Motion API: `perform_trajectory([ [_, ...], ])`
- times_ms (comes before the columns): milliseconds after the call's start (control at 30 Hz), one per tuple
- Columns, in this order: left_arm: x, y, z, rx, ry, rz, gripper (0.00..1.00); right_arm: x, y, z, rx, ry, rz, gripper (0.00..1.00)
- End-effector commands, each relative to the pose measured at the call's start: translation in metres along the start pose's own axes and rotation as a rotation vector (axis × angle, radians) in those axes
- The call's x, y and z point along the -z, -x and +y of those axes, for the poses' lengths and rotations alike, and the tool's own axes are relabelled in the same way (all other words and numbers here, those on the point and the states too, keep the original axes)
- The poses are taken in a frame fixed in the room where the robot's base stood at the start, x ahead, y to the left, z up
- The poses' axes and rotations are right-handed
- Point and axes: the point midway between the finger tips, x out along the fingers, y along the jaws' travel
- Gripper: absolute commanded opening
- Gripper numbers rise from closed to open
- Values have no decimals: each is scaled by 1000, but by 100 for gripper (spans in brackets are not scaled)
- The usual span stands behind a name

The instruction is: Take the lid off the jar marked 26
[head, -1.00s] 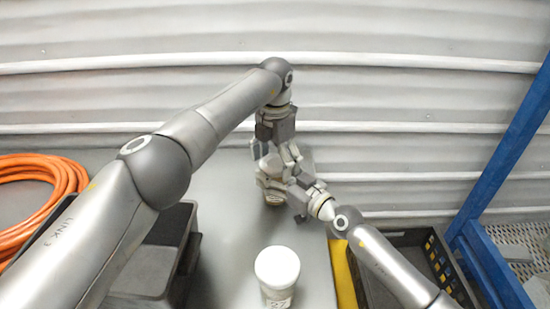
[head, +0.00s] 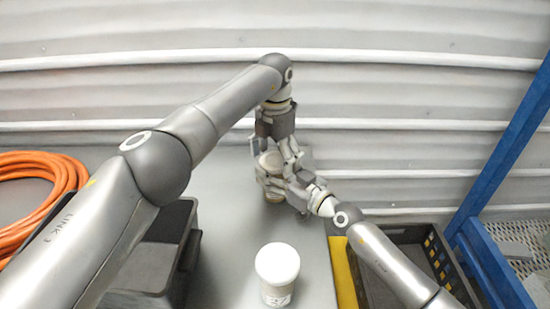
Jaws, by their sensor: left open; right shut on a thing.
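A jar (head: 272,193) stands at the back of the grey table, partly hidden by my grippers. Its pale round top (head: 270,161) shows, but I cannot read any mark on it. My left gripper (head: 276,153) comes down from above and is open around or just beside the top; the overlap hides which. My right gripper (head: 287,183) reaches in from the right and is shut on the jar's side. A second white jar (head: 278,278) with a white lid (head: 277,264) stands upright nearer, untouched; its label is too blurred to read surely.
A dark grey bin (head: 192,250) stands at the left, with a coiled orange hose (head: 45,172) behind it. A black crate (head: 425,240) and a yellow strip (head: 343,270) lie at the right, beside a blue frame (head: 505,150). A corrugated wall closes the back.

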Motion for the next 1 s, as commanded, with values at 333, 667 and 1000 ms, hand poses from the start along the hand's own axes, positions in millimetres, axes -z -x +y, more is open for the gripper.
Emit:
perform_trajectory([
  [333,0,41,0,-2,0,-1,89,0,0,0,0,0,-1,0],
  [667,0,43,0,0,0,0,89,0,0,0,0,0,-1,77],
  [1000,0,43,0,0,0,-1,89,0,0,0,0,0,0,91],
])
